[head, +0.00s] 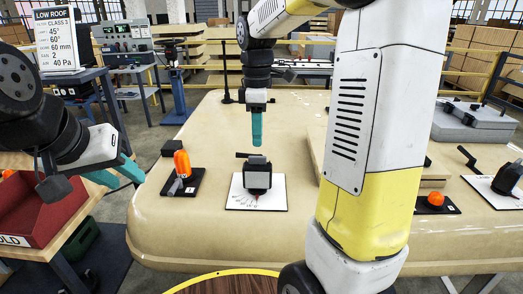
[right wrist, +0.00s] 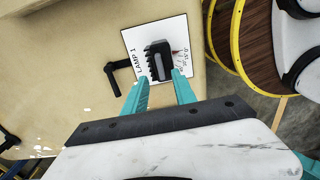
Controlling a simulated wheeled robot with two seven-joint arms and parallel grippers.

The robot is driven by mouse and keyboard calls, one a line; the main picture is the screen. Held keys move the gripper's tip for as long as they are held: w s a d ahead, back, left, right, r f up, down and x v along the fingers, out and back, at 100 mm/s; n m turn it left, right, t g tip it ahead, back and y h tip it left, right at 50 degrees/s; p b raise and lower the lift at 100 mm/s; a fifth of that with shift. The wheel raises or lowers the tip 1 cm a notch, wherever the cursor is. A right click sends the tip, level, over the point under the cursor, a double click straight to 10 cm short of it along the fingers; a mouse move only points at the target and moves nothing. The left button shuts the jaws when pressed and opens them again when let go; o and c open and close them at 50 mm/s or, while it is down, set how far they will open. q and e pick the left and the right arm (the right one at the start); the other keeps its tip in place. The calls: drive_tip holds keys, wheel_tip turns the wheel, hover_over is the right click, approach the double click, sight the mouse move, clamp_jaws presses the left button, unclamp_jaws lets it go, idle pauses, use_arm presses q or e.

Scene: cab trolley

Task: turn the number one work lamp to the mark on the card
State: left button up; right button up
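The number one work lamp (head: 257,174) is a black ribbed block with a side handle. It stands on a white card (head: 238,198) with a printed angle scale and a red mark at its front. In the right wrist view the lamp (right wrist: 158,62) sits on the card (right wrist: 182,28), which reads LAMP 1; its black handle (right wrist: 118,76) sticks out to the left. My right gripper (head: 257,127) points down above the lamp, apart from it. In the right wrist view its teal fingers (right wrist: 158,90) are spread and empty. My left gripper (head: 117,173) is open and empty, left of the table.
An orange-knobbed device (head: 182,165) stands left of the card on the beige top (head: 205,225). Another orange knob (head: 436,199) and a second lamp (head: 508,180) on a card are at the right. A sign (head: 57,40) reads LOW ROOF. A red bin (head: 45,220) is at left.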

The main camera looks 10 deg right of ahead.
sight(258, 157)
wheel_tip(258, 157, down, 7)
drive_tip(key=shift+r, duration=0.1)
idle(0.3)
clamp_jaws()
